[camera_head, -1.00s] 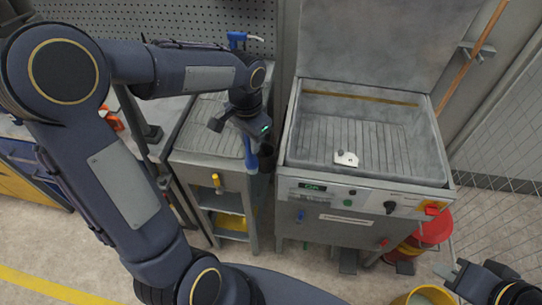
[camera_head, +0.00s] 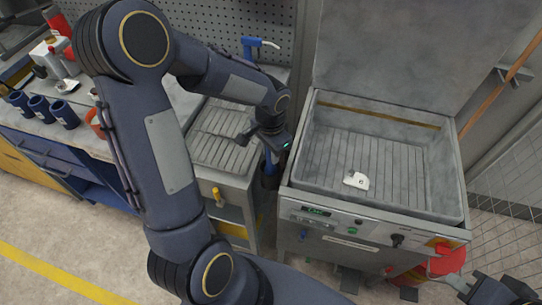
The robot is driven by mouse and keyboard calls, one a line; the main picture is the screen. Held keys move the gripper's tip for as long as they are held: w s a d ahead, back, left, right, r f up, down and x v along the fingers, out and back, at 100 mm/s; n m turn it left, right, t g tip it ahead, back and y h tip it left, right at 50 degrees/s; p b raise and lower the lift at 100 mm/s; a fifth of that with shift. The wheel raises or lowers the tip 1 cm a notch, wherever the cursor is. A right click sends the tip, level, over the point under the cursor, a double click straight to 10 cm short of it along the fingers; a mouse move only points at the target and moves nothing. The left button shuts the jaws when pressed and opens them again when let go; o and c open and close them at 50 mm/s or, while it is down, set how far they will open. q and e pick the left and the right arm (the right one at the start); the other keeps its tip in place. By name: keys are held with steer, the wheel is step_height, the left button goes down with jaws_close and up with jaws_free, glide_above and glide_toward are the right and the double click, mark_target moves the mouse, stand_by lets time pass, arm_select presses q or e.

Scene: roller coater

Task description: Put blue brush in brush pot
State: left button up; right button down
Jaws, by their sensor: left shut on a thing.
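My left gripper (camera_head: 272,141) is shut on the blue brush (camera_head: 268,163), which hangs down below the jaws. The dark, round brush pot (camera_head: 269,181) is at the right side of the ribbed wash stand. The brush's lower end lines up with the pot's mouth; I cannot tell whether it is inside or just in front. My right gripper (camera_head: 462,284) is at the bottom right corner, far from the brush and cut off by the frame; its jaw state is unclear.
The ribbed wash stand (camera_head: 222,150) has a blue tap (camera_head: 250,47). The open washing machine (camera_head: 375,165) with a white part (camera_head: 356,180) stands right of the pot. Several dark blue cups (camera_head: 64,113) stand on the left bench.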

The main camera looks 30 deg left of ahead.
arm_select(q)
steer(key=shift+f, duration=1.3)
steer(key=o, duration=1)
step_height(320, 180, up, 12)
steer(key=shift+f, duration=0.15)
steer(key=shift+s+r, duration=0.15)
steer(key=shift+r, duration=0.15)
steer(key=s+d+r+n+t+h, duration=0.2)
steer(key=s+n, duration=0.1)
steer(key=s, duration=0.5)
steer(key=s+d+r+n+t+h, duration=0.1)
steer(key=s+d+r+n+t, duration=0.1)
steer(key=s, duration=0.6)
steer(key=shift+s+r+n+t+h, duration=0.15)
steer(key=shift+s+n+t+h, duration=0.25)
steer(key=shift+n+t, duration=0.35)
